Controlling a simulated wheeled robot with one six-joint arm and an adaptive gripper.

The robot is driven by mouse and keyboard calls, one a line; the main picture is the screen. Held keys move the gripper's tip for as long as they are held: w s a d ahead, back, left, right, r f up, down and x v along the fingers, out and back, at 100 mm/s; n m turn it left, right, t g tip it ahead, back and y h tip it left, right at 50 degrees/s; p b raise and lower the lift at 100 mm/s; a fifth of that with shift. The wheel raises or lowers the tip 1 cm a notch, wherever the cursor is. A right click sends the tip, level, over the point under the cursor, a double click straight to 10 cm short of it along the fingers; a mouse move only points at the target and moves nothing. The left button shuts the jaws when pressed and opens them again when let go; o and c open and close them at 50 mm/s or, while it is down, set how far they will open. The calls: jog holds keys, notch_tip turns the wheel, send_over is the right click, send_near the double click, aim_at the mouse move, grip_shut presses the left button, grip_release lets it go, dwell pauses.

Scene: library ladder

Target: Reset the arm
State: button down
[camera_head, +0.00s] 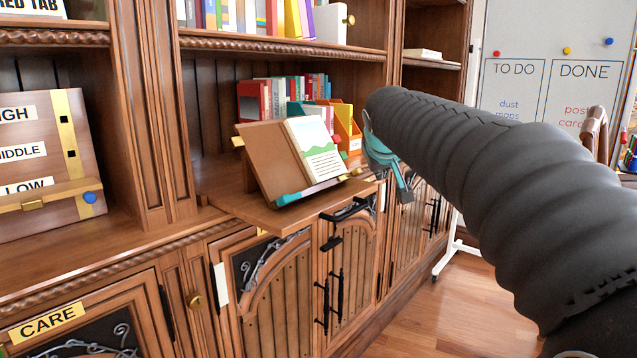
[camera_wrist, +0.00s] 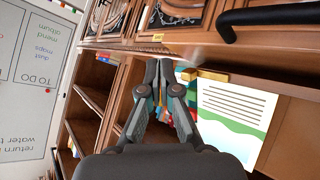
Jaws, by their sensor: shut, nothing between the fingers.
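My arm, in a dark ribbed sleeve, reaches in from the right in the head view. My gripper (camera_head: 405,190) is at its end, in front of the bookcase and just right of the book stand. In the wrist view my gripper (camera_wrist: 160,68) has its fingers together and holds nothing. The wrist picture is turned over, with the cupboard doors at the top. A brown book stand (camera_head: 268,160) with an open picture page (camera_head: 316,150) rests on a pulled-out shelf board (camera_head: 290,214). The page also shows in the wrist view (camera_wrist: 235,110), right of my fingers.
A wooden bookcase (camera_head: 160,110) holds rows of books (camera_head: 285,95) and an orange file holder (camera_head: 347,125) behind the stand. A panel with level labels (camera_head: 45,140) stands at the left. A whiteboard (camera_head: 540,75) is behind my arm. Open floor (camera_head: 440,315) lies below.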

jog(key=s+f+m+g, duration=0.1)
jog(key=s+f, duration=0.7)
jog(key=s, duration=0.4)
jog(key=s+f+m+g+y, duration=0.1)
jog(key=s+f+g, duration=0.1)
jog(key=s+f, duration=0.6)
jog(key=s+f+g+y, duration=0.1)
jog(key=s+f, duration=0.7)
jog(key=s, duration=0.7)
jog(key=shift+s+d+m+g, duration=0.3)
jog(key=shift+s+d+m, duration=0.05)
jog(key=shift+s+m, duration=0.05)
